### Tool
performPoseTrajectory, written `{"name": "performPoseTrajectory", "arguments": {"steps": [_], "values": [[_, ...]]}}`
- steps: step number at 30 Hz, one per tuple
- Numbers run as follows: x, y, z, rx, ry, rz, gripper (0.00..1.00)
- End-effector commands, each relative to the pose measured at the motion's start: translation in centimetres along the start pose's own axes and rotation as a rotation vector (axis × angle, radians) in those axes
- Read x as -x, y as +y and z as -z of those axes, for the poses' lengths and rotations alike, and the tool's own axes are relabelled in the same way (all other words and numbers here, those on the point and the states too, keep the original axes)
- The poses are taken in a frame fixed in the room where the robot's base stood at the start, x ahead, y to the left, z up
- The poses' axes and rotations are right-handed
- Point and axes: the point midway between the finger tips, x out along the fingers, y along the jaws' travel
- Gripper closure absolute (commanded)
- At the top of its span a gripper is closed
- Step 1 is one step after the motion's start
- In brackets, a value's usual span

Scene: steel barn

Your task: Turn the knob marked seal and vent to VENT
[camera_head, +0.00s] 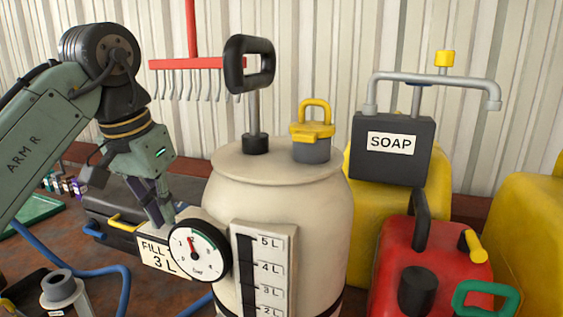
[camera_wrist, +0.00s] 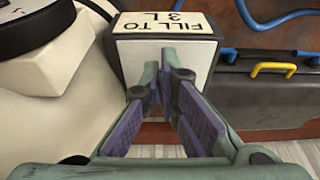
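No knob with the words seal and vent can be read in either view. The cream tank (camera_head: 290,205) has a yellow-topped fitting (camera_head: 312,130) and a black pump handle (camera_head: 249,64) on top, but no marking shows on them. My gripper (camera_head: 162,215) is left of the tank, pointing down near the block labelled FILL TO 3 L (camera_head: 155,258).
A pressure gauge (camera_head: 197,252) and litre scale (camera_head: 264,270) are on the tank's front. A SOAP box (camera_head: 391,150), yellow container (camera_head: 367,205) and red can (camera_head: 400,262) stand to the right. A dark toolbox (camera_wrist: 266,95) and blue hose (camera_head: 112,270) lie left of the tank.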

Motion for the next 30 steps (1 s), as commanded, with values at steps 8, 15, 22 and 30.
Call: {"name": "performPoseTrajectory", "arguments": {"steps": [8,15,22,30], "values": [[-0.5,-1.1,-0.2,0.006,-0.01,0.0,1.0],[-0.5,-1.8,-0.1,0.005,-0.01,0.0,1.0],[-0.5,-2.2,0.0,0.005,-0.01,0.0,1.0],[-0.4,-2.2,0.1,0.004,-0.007,0.0,1.0]]}}
